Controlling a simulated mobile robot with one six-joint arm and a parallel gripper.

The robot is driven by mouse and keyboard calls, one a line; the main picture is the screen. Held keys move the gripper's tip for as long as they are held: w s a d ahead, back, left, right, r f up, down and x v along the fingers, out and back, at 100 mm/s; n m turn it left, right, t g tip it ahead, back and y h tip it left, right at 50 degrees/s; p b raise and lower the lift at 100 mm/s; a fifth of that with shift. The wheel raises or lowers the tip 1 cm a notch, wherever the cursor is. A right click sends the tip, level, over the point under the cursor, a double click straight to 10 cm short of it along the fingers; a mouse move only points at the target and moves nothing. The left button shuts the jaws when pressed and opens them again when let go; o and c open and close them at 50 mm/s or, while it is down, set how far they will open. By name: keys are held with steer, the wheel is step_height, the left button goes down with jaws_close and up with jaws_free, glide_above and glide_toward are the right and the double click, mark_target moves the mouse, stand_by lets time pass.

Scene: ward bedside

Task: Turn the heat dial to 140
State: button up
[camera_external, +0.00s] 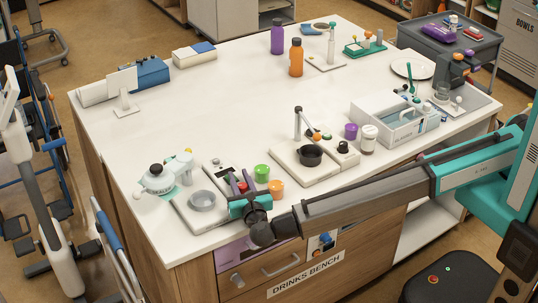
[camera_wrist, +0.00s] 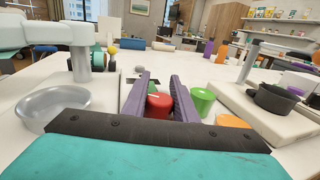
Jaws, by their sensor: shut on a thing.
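In the external view my gripper (camera_external: 240,178) is low over the front of the bench, beside a grey bowl on a white base. The bowl (camera_wrist: 58,103) shows at the left of the wrist view. The dial's scale and numbers cannot be read, so its setting cannot be told.
A green cup (camera_external: 262,173) and an orange cup (camera_external: 277,187) stand just right of my gripper. A white stand with a black pot (camera_external: 311,155) is further right. A white mixer-like device (camera_external: 165,178) stands left. The bench's middle (camera_external: 220,105) is clear.

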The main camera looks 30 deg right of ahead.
steer(key=o, duration=1)
steer(key=shift+o, duration=0.2)
steer(key=shift+s, duration=0.1)
steer(key=b+v, duration=0.3)
steer(key=v, duration=1)
steer(key=shift+s+a+b, duration=0.15)
steer(key=shift+s+b, duration=0.15)
